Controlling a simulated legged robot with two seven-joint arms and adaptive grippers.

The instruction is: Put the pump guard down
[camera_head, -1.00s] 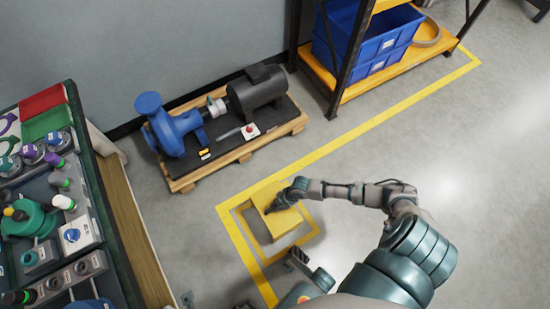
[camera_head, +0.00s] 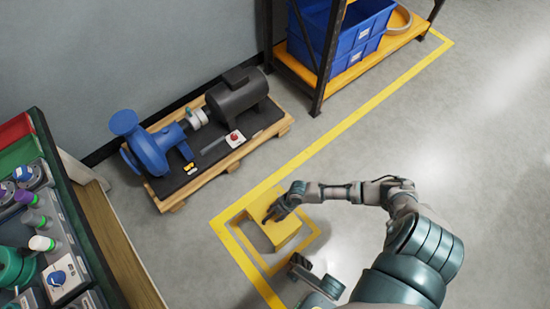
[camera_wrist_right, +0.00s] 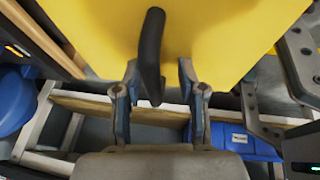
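The pump guard (camera_head: 286,233) is a yellow box-like cover with a black handle. In the head view it stands within the yellow-outlined floor square, nearer its upper part. I cannot tell whether its underside touches the floor. My right gripper (camera_head: 272,215) is over its top. In the right wrist view the yellow guard (camera_wrist_right: 225,35) fills the upper part, and the black handle (camera_wrist_right: 151,50) reaches down between the two fingers of my right gripper (camera_wrist_right: 160,82). The fingers are apart, with gaps beside the handle.
The blue pump (camera_head: 150,148) and dark motor (camera_head: 238,95) stand on a wooden pallet (camera_head: 230,160) behind. A rack with blue bins (camera_head: 350,40) stands at the upper right. A workbench (camera_head: 110,240) is at the left. The floor to the right is clear.

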